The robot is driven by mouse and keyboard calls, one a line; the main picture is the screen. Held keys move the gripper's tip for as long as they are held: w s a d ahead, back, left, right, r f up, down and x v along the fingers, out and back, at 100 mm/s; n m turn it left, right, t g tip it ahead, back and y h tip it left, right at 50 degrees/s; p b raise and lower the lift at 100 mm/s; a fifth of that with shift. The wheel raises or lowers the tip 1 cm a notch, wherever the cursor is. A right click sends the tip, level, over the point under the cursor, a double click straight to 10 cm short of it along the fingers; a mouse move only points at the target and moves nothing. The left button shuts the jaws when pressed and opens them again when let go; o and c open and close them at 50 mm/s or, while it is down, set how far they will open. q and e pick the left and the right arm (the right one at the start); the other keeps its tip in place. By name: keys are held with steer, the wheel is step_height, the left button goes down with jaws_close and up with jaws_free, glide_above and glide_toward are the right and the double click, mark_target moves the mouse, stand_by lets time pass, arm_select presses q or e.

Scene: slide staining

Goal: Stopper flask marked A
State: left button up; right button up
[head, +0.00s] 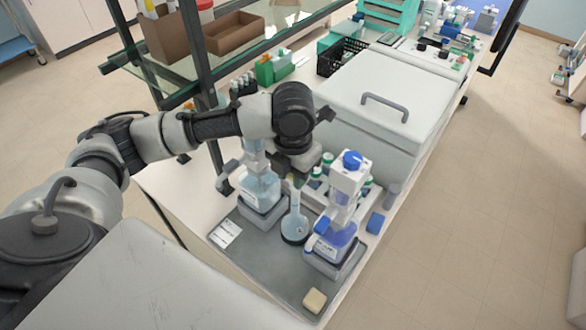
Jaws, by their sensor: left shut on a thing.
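A small clear flask (294,224) with a pale blue liquid and a narrow neck stands upright on the grey tray (265,263), in a dark round base. Its letter mark is too small to read. My left gripper (296,180) is directly above the flask, pointing down, shut on a small greenish stopper at the top of the neck. The wrist hides most of the stopper, and I cannot tell whether it is seated in the neck. My right gripper is out of view.
A light-blue bottle (262,190) stands close left of the flask, and a blue-liquid dispenser bottle (332,243) close right. A white rack with green-capped bottles (318,182) is behind. A sponge (314,301) lies at the tray's front; a large white lidded box (375,110) stands behind.

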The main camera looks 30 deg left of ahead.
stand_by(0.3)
arm_select(q)
steer(key=shift+f+p, duration=0.1)
steer(key=shift+p, duration=0.3)
stand_by(0.6)
steer(key=shift+p, duration=0.35)
steer(key=shift+f, duration=0.15)
stand_by(0.7)
steer(key=shift+f, duration=0.35)
steer(key=shift+f+p, duration=0.2)
steer(key=shift+p, duration=0.25)
stand_by(0.4)
steer(key=o, duration=1.4)
steer(key=shift+c, duration=0.2)
